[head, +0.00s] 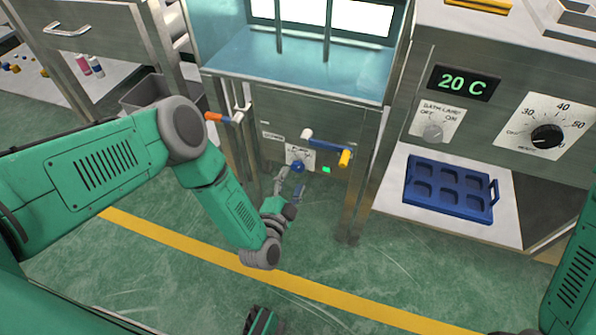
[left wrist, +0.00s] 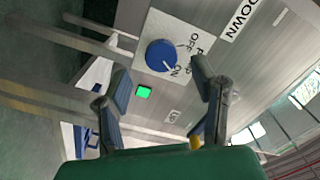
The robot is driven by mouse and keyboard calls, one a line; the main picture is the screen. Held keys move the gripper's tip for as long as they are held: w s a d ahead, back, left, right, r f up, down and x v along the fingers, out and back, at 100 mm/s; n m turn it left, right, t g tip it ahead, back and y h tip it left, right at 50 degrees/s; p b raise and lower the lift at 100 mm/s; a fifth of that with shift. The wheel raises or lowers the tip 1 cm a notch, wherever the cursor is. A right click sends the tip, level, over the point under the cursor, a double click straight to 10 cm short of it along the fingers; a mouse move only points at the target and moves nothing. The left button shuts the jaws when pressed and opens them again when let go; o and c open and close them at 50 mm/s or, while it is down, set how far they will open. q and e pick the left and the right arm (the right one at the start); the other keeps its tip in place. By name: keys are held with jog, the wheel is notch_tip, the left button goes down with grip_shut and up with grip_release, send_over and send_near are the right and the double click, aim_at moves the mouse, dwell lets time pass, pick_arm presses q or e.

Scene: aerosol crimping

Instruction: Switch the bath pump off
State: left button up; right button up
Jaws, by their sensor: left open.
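The bath pump switch is a round blue knob (head: 297,167) on a white plate, low on the steel front of the bath. The left wrist view shows the knob (left wrist: 160,54) close up, its white mark pointing toward ON. My left gripper (head: 288,182) is open just in front of the knob. In the left wrist view its fingers (left wrist: 161,84) stand apart on either side of the knob's line, with nothing between them. My right gripper is out of view.
Above the knob are a blue-and-yellow handle (head: 328,145) and an orange-tipped handle (head: 222,117). A bath lamp switch (head: 433,131), a 20 C display (head: 465,83) and a black dial (head: 546,136) are to the right. A blue tray (head: 450,190) lies on a shelf.

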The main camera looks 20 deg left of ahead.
aim_at(297, 169)
pick_arm(q)
jog(key=w+b, duration=0.1)
jog(key=w, duration=0.3)
jog(key=shift+f, duration=0.1)
jog(key=shift+w, duration=0.5)
jog(key=c, duration=1.2)
